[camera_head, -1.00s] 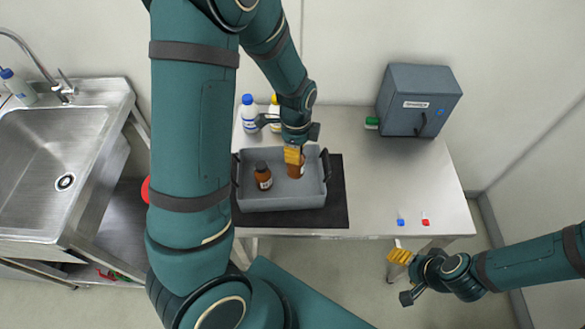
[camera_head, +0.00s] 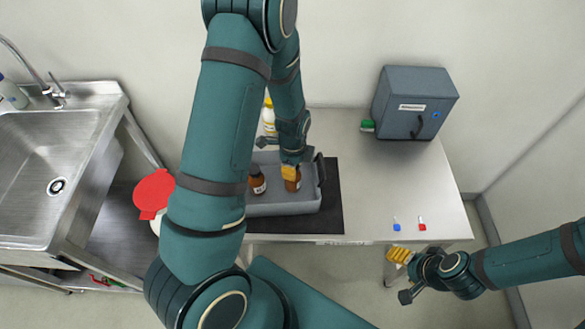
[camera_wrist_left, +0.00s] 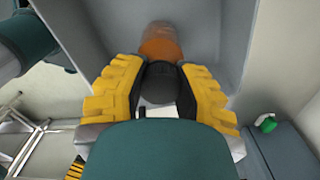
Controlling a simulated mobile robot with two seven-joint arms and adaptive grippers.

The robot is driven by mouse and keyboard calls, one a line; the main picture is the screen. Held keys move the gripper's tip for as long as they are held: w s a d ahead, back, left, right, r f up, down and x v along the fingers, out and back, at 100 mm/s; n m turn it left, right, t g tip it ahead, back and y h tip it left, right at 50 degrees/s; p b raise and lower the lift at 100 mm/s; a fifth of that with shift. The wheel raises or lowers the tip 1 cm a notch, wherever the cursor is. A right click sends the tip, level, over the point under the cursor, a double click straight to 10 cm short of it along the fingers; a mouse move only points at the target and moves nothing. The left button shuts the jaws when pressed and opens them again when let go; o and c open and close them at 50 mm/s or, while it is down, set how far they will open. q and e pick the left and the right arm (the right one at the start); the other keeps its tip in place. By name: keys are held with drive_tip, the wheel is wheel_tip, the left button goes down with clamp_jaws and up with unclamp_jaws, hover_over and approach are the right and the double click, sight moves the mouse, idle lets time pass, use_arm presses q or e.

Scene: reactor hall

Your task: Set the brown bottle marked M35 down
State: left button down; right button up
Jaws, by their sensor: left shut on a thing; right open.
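My left gripper (camera_head: 290,174) is shut on a brown bottle (camera_head: 293,185) in the right part of the grey tray (camera_head: 283,209). In the left wrist view the yellow fingers close around the black cap of the brown bottle (camera_wrist_left: 160,42), whose body shows beyond it. No label on it is readable, and I cannot tell whether its base touches the tray floor. A second brown bottle (camera_head: 258,183) stands in the tray to the left, partly hidden by my left arm. My right gripper (camera_head: 398,256) is open and empty, in front of the table's near edge.
The tray sits on a black mat (camera_head: 332,205) on a steel table (camera_head: 375,180). A grey box (camera_head: 413,103) and a green-capped item (camera_head: 367,126) stand at the back. Two small vials lie front right. The table's middle right is clear.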

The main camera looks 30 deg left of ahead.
use_arm(q)
drive_tip(key=shift+f, duration=0.25)
drive_tip(key=shift+f, duration=0.2)
drive_tip(key=c, duration=0.8)
unclamp_jaws()
drive_tip(key=shift+r, duration=0.2)
